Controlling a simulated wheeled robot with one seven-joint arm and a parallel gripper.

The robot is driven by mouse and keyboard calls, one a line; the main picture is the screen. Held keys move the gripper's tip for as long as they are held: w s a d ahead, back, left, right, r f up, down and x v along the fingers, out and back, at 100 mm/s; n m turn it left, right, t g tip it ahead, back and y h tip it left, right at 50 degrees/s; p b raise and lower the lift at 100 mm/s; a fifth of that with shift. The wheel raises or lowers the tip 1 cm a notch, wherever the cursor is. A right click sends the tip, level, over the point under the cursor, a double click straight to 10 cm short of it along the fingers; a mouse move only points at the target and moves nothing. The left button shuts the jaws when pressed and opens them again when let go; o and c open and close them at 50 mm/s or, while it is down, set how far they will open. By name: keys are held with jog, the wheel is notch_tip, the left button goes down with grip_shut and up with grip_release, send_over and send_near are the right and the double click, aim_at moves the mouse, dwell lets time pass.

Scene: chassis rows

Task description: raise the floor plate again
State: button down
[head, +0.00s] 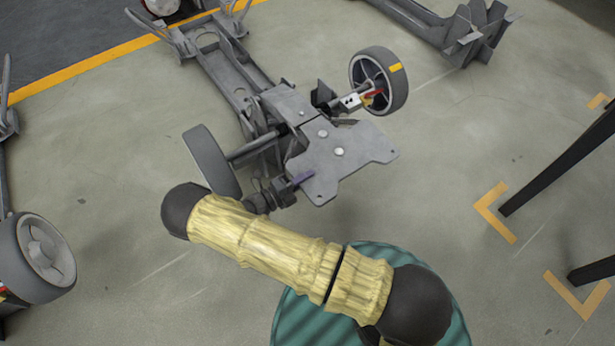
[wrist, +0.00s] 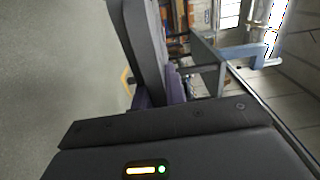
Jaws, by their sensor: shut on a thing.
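The grey floor plate (head: 350,165) is at the near end of the chassis (head: 240,85) in the head view, with round bolt heads on its upper face. It looks roughly flat; its exact tilt is hard to tell. The lower finger is hidden in the head view.
A wheel (head: 211,160) stands left of the plate, close to my arm, and another wheel (head: 380,80) stands behind it. A second chassis wheel (head: 36,258) is at the left edge. Dark legs (head: 560,165) stand at the right. The floor right of the plate is clear.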

jog(key=shift+a+r, duration=0.1)
jog(key=shift+r, duration=0.1)
jog(key=c, duration=1.5)
grip_release()
jog(key=shift+r, duration=0.1)
jog(key=shift+o, duration=0.3)
jog(key=p+v, duration=0.2)
jog(key=v, duration=1.5)
jog(key=shift+a, duration=0.15)
